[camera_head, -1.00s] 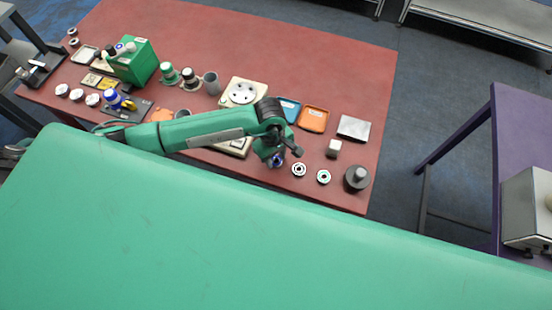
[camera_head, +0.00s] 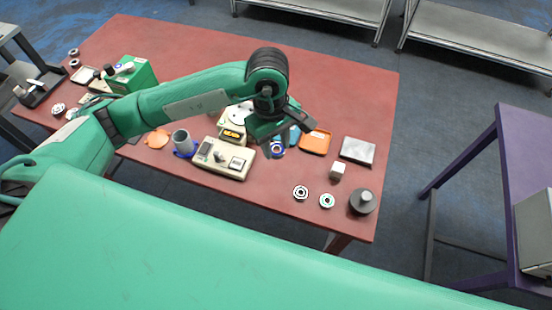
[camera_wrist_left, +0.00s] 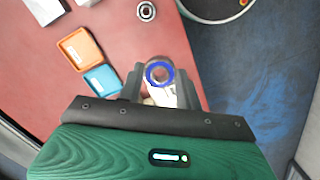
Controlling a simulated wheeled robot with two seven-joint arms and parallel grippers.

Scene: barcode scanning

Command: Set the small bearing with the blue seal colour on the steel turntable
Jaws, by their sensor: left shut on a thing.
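My left gripper (camera_head: 283,142) is shut on the small blue-sealed bearing (camera_head: 277,149), held above the table. In the left wrist view the blue ring (camera_wrist_left: 160,74) sits between the fingertips, its open face toward the camera. A pale square base with a round, holed disc (camera_head: 238,112) is partly behind my arm. A dark round piece with a grey knob (camera_head: 363,201) stands at the front right. I cannot tell for certain which thing is the steel turntable. My right gripper is not in view.
A dark-ringed bearing (camera_head: 301,192) and a teal-sealed bearing (camera_head: 327,201) lie near the front edge. An orange tray (camera_head: 316,142), a silver plate (camera_head: 358,150) and a pale cube (camera_head: 337,170) are to the right. A cream instrument (camera_head: 222,158) stands left of the gripper. The back right of the red table (camera_head: 345,95) is clear.

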